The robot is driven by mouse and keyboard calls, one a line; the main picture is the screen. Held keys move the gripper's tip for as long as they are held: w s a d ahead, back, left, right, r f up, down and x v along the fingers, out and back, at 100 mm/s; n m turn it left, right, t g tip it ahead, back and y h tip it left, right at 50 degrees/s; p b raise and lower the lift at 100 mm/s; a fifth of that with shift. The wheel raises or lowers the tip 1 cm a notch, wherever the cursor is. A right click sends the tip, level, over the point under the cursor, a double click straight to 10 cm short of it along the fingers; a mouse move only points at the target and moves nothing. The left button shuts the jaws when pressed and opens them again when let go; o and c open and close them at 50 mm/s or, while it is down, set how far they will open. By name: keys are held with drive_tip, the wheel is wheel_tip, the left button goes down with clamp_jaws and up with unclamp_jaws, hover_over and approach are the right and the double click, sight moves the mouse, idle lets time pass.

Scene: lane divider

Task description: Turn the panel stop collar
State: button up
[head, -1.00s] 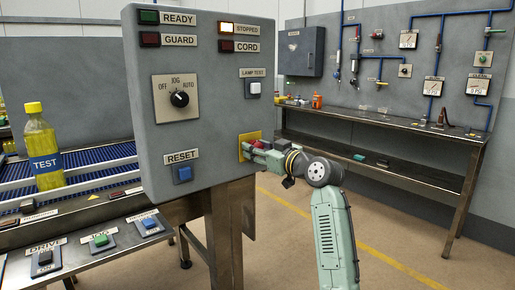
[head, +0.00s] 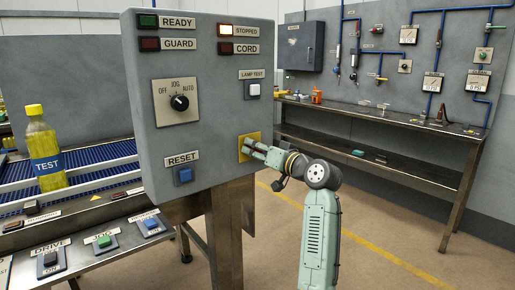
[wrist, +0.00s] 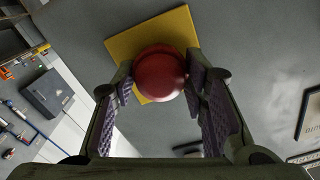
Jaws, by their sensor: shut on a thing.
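The panel stop is a round red head (wrist: 160,72) on a yellow square plate (wrist: 122,48) in the wrist view. In the head view the yellow plate (head: 243,155) is at the lower right of the grey control panel (head: 207,125), and my gripper mostly hides the red head. My gripper (head: 255,147) reaches in from the right. In the wrist view its two padded fingers (wrist: 161,84) are shut on the red head, one on each side. The collar cannot be told apart from the head.
A blue RESET button (head: 184,175), a selector knob (head: 180,102) and a LAMP TEST button (head: 254,91) are on the same panel. A conveyor with a yellow bottle (head: 43,150) is at left. A steel workbench (head: 400,125) runs behind my arm, with open floor before it.

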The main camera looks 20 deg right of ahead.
idle(0.3)
drive_tip(key=o, duration=1.2)
drive_tip(key=v, duration=1.2)
